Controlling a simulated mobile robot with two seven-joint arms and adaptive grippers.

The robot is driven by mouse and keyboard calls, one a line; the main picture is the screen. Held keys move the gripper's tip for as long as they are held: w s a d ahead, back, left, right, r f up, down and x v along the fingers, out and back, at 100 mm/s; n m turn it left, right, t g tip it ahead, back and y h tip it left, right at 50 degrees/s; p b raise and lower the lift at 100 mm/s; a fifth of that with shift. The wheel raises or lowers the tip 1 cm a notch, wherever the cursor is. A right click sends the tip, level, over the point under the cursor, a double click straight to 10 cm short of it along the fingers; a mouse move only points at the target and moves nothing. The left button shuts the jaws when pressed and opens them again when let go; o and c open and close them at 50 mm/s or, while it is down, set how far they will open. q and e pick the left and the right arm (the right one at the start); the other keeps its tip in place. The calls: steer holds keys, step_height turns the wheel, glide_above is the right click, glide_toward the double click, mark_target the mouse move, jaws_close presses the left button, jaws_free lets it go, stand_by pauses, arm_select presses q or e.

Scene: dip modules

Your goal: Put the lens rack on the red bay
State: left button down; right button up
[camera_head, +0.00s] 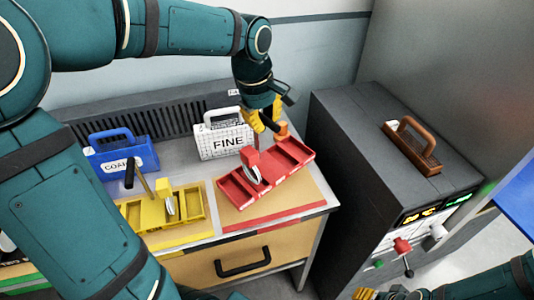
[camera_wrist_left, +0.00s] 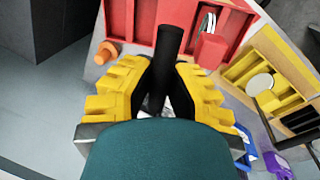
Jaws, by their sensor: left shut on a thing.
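The red rack (camera_head: 290,163) has open compartments, a red block and a pale lens-like disc, and I take it to be the lens rack. It is over the red bay (camera_head: 272,218), turned at an angle to the bay's red edge. I cannot tell whether it touches the surface. My left gripper (camera_head: 266,117) is at the rack's back edge. In the left wrist view its yellow fingers (camera_wrist_left: 160,92) are shut around a black handle (camera_wrist_left: 169,42) in front of the red rack (camera_wrist_left: 135,18). My right gripper (camera_head: 378,294) is partly in view at the bottom edge, its jaws unclear.
A yellow rack (camera_head: 150,213) with a black-tipped lever sits left of the red bay. A white FINE box (camera_head: 222,142) and blue COARSE box (camera_head: 118,160) stand behind. A dark cabinet (camera_head: 360,150) with a brown handle (camera_head: 413,145) stands right, across a gap.

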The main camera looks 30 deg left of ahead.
arm_select(q)
step_height(320, 180, down, 6)
steer(key=shift+f+b, duration=0.2)
steer(key=shift+b, duration=0.6)
steer(key=c, duration=1)
jaws_free()
steer(key=shift+c, duration=0.2)
step_height(320, 180, up, 12)
steer(key=s+p, duration=0.2)
steer(key=p, duration=0.1)
steer(key=shift+a, duration=0.35)
steer(key=shift+f, duration=0.1)
